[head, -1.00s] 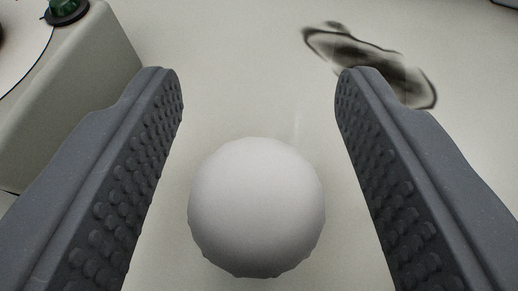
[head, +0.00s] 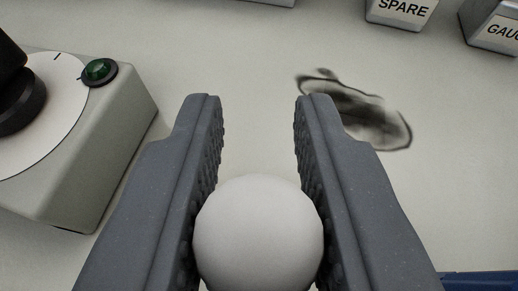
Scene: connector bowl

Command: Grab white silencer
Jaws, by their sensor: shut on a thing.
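The white silencer (head: 258,235) shows as a rounded, matte white end at the bottom centre of the head view. It sits between the two grey fingers of my gripper (head: 259,105), with the textured pads against its left and right sides. My gripper is shut on it. The lower part of the silencer is cut off by the frame's bottom edge. The fingertips reach past it over the pale surface.
A grey box (head: 120,130) with a dial, black knob and green lamp (head: 99,71) stands at left. Labelled blocks, one reading SPARE (head: 402,12), stand at the top right. A dark smudge (head: 358,112) marks the pale surface (head: 250,60). A blue edge (head: 480,281) shows at bottom right.

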